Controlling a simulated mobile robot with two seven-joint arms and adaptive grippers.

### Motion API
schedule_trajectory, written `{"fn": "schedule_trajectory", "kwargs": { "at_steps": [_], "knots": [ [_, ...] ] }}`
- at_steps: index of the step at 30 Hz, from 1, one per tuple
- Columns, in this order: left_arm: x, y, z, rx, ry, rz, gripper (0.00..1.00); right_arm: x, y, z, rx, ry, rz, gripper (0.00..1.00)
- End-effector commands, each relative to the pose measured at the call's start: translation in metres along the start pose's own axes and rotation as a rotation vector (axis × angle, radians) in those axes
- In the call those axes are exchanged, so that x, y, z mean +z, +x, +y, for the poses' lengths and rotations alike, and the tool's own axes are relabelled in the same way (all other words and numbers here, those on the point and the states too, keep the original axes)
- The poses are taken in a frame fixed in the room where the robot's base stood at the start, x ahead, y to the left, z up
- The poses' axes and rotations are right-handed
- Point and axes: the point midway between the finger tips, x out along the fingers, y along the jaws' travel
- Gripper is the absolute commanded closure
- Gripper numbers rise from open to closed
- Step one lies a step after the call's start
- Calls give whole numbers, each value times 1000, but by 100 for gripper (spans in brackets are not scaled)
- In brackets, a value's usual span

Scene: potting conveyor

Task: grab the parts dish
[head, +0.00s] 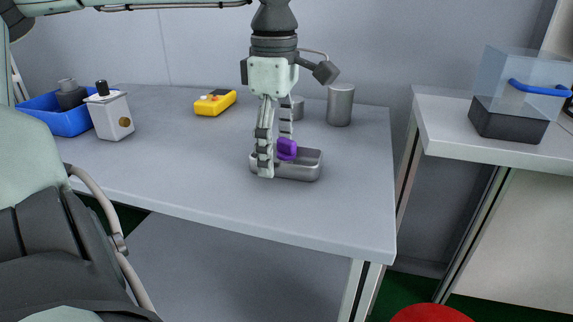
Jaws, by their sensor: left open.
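The parts dish (302,170) is a small grey metal tray with raised walls, lying on the grey table. A purple piece (287,149) shows at the dish, close to my left gripper; whether it rests inside the dish I cannot tell. My left gripper (275,164) points straight down at the left part of the dish. Its fingers are apart, one in front of the near wall and the other behind it, partly hidden by the purple piece. Whether the fingers touch the dish I cannot tell. My right gripper is not in view.
Metal cylinders (340,105) stand behind the dish. A yellow device (215,102), a white box (110,115) and a blue bin (66,121) are to the left. A side table (440,128) holds a clear-topped box (508,120). The table front is clear.

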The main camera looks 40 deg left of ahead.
Motion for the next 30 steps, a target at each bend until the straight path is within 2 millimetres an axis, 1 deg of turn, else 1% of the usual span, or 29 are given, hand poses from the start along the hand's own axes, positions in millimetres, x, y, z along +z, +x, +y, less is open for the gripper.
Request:
{"fn": "schedule_trajectory", "kwargs": {
  "at_steps": [2, 7, 8, 22, 30],
  "knots": [
    [0, 3, 0, 1, 0, 0, 21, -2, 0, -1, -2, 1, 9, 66],
    [0, 3, 0, 1, 0, 0, 21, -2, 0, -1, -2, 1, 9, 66],
    [0, 3, 0, 1, 0, 0, 22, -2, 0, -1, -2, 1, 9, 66],
    [0, 2, 0, 1, 0, 0, 80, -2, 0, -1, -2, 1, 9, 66],
    [0, 1, 0, 2, 0, -1, 81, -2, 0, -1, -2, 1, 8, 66]
  ]
}}
